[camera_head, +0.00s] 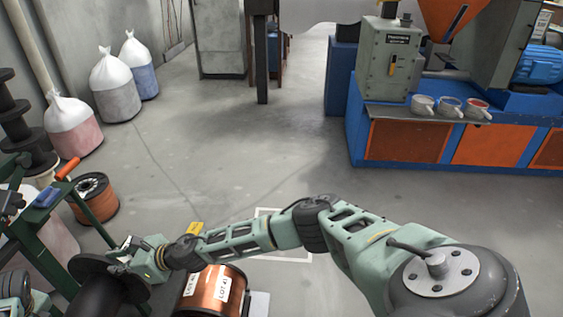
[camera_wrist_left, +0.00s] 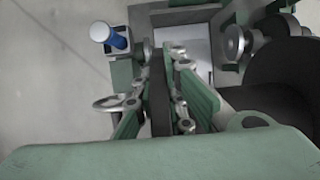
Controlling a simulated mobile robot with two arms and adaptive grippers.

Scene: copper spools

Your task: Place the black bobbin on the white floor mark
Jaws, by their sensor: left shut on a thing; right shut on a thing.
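The black bobbin (camera_head: 97,285) is at the lower left of the head view, with its round flange toward my right gripper. My right gripper (camera_head: 128,255) reaches across from the right and is shut on the flange's edge. In the left wrist view, my left gripper (camera_wrist_left: 160,105) is shut on a dark flange (camera_wrist_left: 158,85) of the bobbin, with dark rounded parts of it at the right. The white floor mark (camera_head: 305,258) is a thin rectangular outline on the floor right of the bobbin, partly hidden by my right arm.
A copper spool (camera_head: 215,288) with white labels stands between bobbin and mark. A green cart (camera_head: 45,235) is at the left, beside a small copper spool (camera_head: 97,200). Sacks (camera_head: 115,90) line the left wall. An orange-blue machine (camera_head: 430,140) is back right; the middle floor is clear.

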